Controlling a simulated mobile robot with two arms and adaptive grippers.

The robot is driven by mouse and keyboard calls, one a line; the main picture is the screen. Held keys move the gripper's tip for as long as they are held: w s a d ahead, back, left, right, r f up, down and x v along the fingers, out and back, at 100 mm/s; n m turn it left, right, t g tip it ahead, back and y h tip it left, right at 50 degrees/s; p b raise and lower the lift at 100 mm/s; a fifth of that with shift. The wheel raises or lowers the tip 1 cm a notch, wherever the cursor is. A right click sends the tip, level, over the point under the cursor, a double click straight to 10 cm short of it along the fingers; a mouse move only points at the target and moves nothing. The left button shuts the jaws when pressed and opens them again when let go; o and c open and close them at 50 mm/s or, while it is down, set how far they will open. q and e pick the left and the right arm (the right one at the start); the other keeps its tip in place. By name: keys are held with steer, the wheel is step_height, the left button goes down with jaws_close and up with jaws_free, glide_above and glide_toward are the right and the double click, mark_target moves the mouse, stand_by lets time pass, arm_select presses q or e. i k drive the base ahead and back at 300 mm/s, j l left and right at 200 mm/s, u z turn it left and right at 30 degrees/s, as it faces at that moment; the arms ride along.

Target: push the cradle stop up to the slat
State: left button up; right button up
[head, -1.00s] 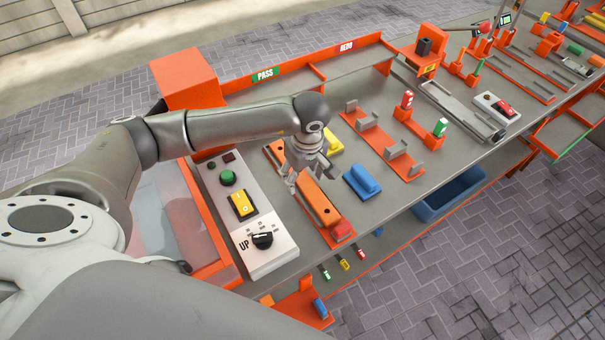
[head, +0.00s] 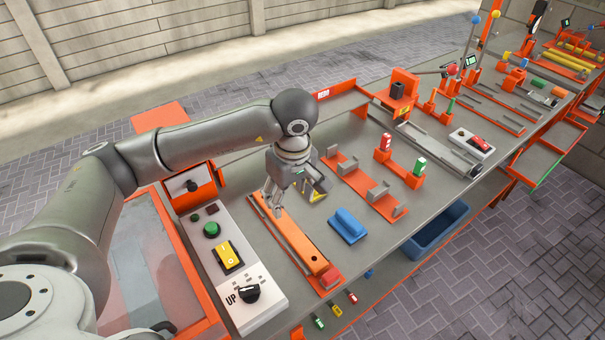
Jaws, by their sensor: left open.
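A long orange slat (head: 293,243) lies lengthwise in a red-orange cradle on the bench, in the middle of the head view. A red block (head: 330,277), which looks like the cradle stop, sits at the slat's near end, touching it or very close; I cannot tell which. My left gripper (head: 274,199) points down at the far end of the cradle, beside the slat's far end. It is open, with nothing seen between its fingers. The gripper and wrist hide part of the cradle's far end. My right gripper is not in view.
A control panel (head: 226,292) with a green button, yellow switch and black knob stands left of the cradle. A blue block (head: 347,226) lies to its right, and a yellow piece (head: 314,192) is partly hidden behind my gripper. An orange rack (head: 360,180) with grey brackets stands farther right.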

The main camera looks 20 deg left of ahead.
mark_target(328, 281)
steer(key=k+l, duration=0.3)
steer(key=k, duration=0.15)
steer(key=k+l, duration=0.65)
steer(key=k, duration=0.25)
